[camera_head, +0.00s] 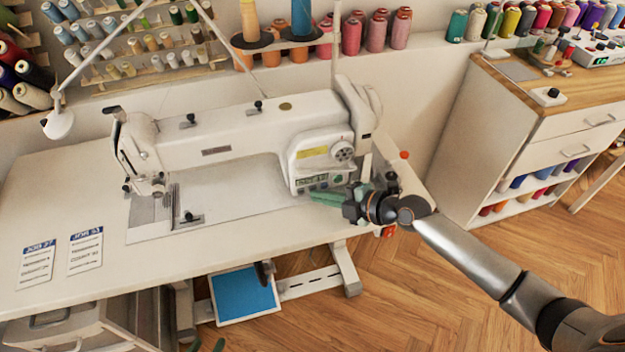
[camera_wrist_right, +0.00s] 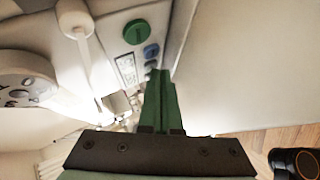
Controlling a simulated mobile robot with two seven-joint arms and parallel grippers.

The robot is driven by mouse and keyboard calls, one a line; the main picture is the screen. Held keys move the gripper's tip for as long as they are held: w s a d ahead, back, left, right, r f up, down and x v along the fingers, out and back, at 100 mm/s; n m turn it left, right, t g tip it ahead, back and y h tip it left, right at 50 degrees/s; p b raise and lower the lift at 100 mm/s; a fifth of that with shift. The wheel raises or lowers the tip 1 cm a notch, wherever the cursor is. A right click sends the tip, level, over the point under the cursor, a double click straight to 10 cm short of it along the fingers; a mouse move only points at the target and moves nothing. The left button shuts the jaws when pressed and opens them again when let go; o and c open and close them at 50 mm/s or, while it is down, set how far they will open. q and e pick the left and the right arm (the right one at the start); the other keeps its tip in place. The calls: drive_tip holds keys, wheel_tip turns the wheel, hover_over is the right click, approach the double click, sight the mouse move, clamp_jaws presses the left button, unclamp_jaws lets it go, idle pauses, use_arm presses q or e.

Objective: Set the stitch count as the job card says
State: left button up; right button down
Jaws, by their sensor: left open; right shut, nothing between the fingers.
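The white sewing machine (camera_head: 235,135) stands on the table. Its front panel has a small display (camera_head: 312,181) with digits I cannot read and a green button (camera_head: 338,179). The right wrist view shows the display (camera_wrist_right: 127,68), green button (camera_wrist_right: 137,31), blue button (camera_wrist_right: 151,51) and a dark button (camera_wrist_right: 151,66). My right gripper (camera_wrist_right: 158,74) is shut and empty, its tips close to the dark button; contact is unclear. It also shows in the head view (camera_head: 314,197). Two job cards, JOB 27 (camera_head: 37,263) and JOB 53 (camera_head: 86,251), lie left; their small print is unclear. My left gripper (camera_head: 207,345) is open at the bottom edge.
Thread racks (camera_head: 150,45) line the wall behind. A wooden-topped cabinet (camera_head: 500,140) stands right, with a small box (camera_head: 547,97) on it. A blue pedal (camera_head: 243,294) is under the table. The tabletop front is mostly clear.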

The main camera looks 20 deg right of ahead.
sight(332, 231)
drive_tip(key=shift+w, duration=0.15)
drive_tip(key=shift+s, duration=0.65)
drive_tip(key=shift+s+p, duration=0.35)
drive_tip(key=shift+s, duration=1)
drive_tip(key=shift+s+d+p, duration=0.1)
drive_tip(key=shift+s+p, duration=0.4)
drive_tip(key=shift+s, duration=1.15)
